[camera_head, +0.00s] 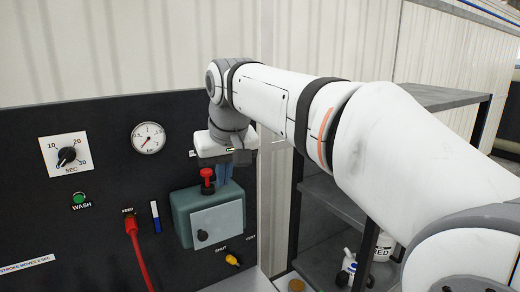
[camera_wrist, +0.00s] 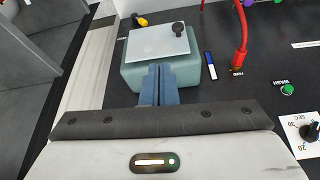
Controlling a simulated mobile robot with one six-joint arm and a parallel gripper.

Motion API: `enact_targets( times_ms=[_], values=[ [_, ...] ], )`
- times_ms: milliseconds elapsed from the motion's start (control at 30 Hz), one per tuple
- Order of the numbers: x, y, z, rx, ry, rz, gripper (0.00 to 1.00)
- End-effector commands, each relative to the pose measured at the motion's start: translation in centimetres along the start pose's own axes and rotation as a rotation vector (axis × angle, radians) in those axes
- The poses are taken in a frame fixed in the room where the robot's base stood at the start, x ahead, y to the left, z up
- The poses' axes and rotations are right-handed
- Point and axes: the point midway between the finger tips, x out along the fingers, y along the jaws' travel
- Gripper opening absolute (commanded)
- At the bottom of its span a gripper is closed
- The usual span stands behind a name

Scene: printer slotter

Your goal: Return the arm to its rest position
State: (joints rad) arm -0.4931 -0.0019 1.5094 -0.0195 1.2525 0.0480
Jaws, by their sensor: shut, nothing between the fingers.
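My arm (camera_head: 267,98) reaches from the lower right across the head view toward the black panel. My gripper (camera_head: 224,174) points down at its end, just above or behind the top of a teal box (camera_head: 181,213). In the wrist view its blue fingers (camera_wrist: 158,72) are together with nothing between them. They overlap the edge of the teal box (camera_wrist: 132,76); I cannot tell whether they touch it. The box has a pale front plate (camera_head: 219,220) with a black knob and a red knob (camera_head: 207,180) on top.
The black panel (camera_head: 100,185) carries a timer dial (camera_head: 66,154), a gauge (camera_head: 148,138), a green WASH button (camera_head: 80,199), a red hose (camera_head: 137,250) and a yellow fitting (camera_head: 232,260). Grey shelves (camera_head: 325,195) with bottles stand right, under my arm.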

Motion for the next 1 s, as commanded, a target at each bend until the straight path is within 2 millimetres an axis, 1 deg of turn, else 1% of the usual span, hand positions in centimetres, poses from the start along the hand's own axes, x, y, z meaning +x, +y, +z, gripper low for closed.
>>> enact_targets(
  times_ms=[33, 167, 267, 300, 367, 400, 467, 500, 600, 700, 800, 833, 900, 1000],
  values=[
    [0.7, 1.1, 1.4, 0.019, -0.003, 0.008, 0.00],
    [2.2, 3.6, 4.9, 0.068, -0.014, 0.028, 0.00],
    [4.0, 6.0, 9.0, 0.121, -0.023, 0.048, 0.00],
    [4.9, 7.0, 11.1, 0.146, -0.028, 0.058, 0.00],
    [6.4, 8.5, 14.7, 0.189, -0.035, 0.074, 0.00],
    [7.5, 9.4, 17.1, 0.218, -0.040, 0.085, 0.00],
    [9.1, 10.4, 20.9, 0.260, -0.048, 0.100, 0.00],
    [10.2, 10.9, 23.2, 0.286, -0.052, 0.109, 0.00],
    [12.5, 11.6, 28.3, 0.343, -0.062, 0.129, 0.00],
    [14.3, 11.8, 32.0, 0.384, -0.071, 0.142, 0.00],
    [15.3, 12.0, 34.2, 0.407, -0.076, 0.149, 0.00],
    [15.4, 12.1, 34.6, 0.411, -0.076, 0.150, 0.00],
    [15.6, 12.1, 35.0, 0.416, -0.078, 0.152, 0.00],
    [15.6, 12.1, 35.1, 0.416, -0.079, 0.152, 0.00]
  ],
)
